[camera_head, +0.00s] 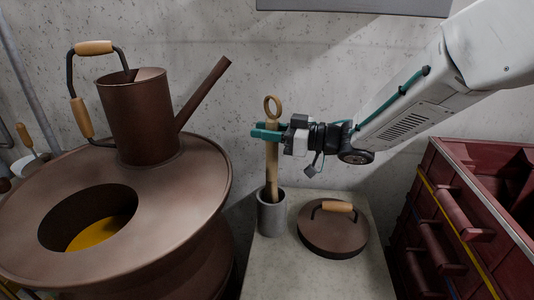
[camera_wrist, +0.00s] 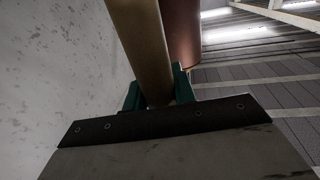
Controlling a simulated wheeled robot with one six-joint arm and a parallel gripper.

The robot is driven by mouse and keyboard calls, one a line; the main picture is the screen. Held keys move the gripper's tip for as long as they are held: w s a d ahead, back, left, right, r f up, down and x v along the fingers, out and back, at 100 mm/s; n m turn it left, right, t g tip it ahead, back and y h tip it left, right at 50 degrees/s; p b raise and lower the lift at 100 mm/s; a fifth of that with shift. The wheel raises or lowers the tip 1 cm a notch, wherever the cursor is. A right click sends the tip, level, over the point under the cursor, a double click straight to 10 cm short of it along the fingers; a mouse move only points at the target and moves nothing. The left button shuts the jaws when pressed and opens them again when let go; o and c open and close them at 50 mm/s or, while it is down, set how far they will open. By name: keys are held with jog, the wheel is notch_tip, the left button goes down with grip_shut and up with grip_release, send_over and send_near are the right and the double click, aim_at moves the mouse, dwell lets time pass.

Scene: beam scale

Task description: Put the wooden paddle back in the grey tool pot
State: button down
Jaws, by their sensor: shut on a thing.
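The wooden paddle (camera_head: 272,165) stands upright in the head view, with a ring at its top end. My gripper (camera_head: 266,133) is shut on its upper shaft, just below the ring. The paddle's lower end is at the mouth of the grey tool pot (camera_head: 271,216) and its tip is hidden behind the pot's rim. I cannot tell how deep it sits or whether it touches the pot. In the wrist view, the paddle's shaft (camera_wrist: 143,45) rises between the green fingers of my gripper (camera_wrist: 158,92).
The pot stands on a pale stone top (camera_head: 318,275) beside a brown lid (camera_head: 333,234) with a wooden handle. A large brown drum (camera_head: 205,190) carrying a brown can (camera_head: 138,118) is at left. A red drawer cabinet (camera_head: 450,215) is at right. A concrete wall is behind.

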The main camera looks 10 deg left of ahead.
jog(key=shift+f, duration=2.9)
jog(key=c, duration=1.1)
grip_release()
jog(key=shift+c, duration=0.2)
jog(key=s+d, duration=0.1)
jog(key=d, duration=1.1)
jog(key=shift+s, duration=0.15)
